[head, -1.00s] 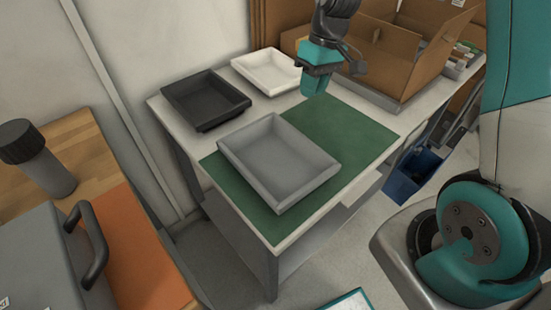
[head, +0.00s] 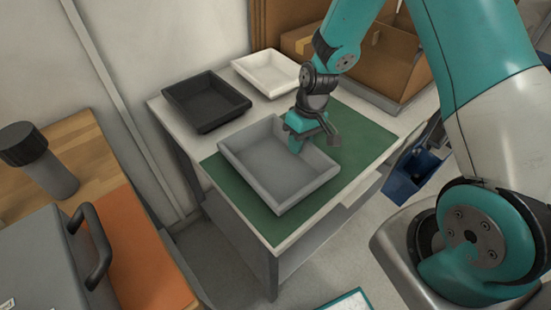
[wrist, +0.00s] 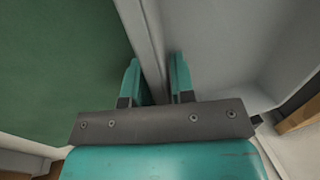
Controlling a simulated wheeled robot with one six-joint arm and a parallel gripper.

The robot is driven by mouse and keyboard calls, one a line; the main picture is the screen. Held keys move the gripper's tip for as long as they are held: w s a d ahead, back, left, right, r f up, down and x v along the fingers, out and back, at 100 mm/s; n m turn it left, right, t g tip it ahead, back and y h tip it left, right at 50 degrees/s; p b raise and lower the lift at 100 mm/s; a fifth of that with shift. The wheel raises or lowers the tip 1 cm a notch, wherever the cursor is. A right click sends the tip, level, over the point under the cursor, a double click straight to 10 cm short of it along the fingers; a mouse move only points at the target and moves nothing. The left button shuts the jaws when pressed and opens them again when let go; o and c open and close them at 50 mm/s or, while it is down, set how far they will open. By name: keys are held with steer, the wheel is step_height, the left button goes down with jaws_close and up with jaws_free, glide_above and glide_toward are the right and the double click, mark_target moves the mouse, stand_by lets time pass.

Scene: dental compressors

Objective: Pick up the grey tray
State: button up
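The grey tray (head: 275,185) lies on the green mat on the table, shallow and empty. My gripper (head: 297,146) points down at the tray's far right wall in the head view. In the wrist view, the tray's wall (wrist: 146,35) runs between the two fingers of my gripper (wrist: 156,80). One finger is over the mat side and the other over the tray's inside. The fingers are apart, with small gaps seen beside the wall. Their tips are partly hidden in the head view.
A black tray (head: 207,102) and a white tray (head: 266,73) stand behind on the table (head: 165,115). The green mat (head: 365,135) is bare right of the grey tray. A cardboard box (head: 385,60) stands at the back right. A blue bin (head: 412,172) is beyond the table's right edge.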

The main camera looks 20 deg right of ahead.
jaws_close()
